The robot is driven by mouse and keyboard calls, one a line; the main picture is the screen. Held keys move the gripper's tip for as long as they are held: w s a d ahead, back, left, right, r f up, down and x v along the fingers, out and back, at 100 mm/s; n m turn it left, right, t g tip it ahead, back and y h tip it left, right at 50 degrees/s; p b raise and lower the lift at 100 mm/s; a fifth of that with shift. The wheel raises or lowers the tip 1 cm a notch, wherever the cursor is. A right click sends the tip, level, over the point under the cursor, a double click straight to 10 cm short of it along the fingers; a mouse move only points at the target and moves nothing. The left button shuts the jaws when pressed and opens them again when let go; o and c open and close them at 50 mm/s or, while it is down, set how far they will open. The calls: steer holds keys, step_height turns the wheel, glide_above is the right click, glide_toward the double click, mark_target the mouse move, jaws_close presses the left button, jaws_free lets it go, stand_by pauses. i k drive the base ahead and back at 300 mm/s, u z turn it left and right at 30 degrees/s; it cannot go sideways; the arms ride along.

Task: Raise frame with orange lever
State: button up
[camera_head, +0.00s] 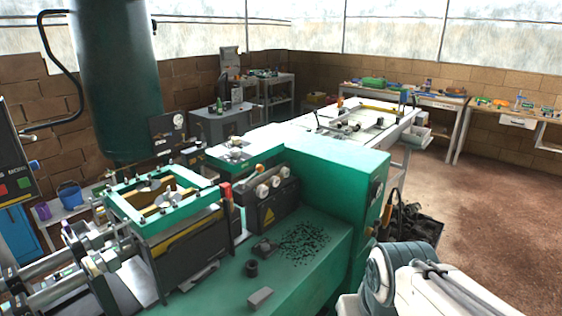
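A green square frame (196,209) lies on top of a dark box-shaped part of the green machine at left centre. A small orange-red piece (226,190), which looks like the lever, stands upright at the frame's right corner, on top of a dark post. Inside the frame are yellowish blocks and a round metallic part. The frame looks level and close to the box below it; I cannot tell whether there is a gap. My gripper is out of view; only a white and grey part of my arm shows at the lower right.
The green machine body (335,170) rises right of the frame, with a dark control box (268,203) between them. Loose black bits and small blocks lie on its green deck (315,262). Metal rods (50,290) stick out at lower left. Open brown floor (490,220) lies at right.

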mark_target(259, 169)
steer(key=u, duration=0.1)
steer(key=i, duration=0.85)
steer(key=u, duration=0.4)
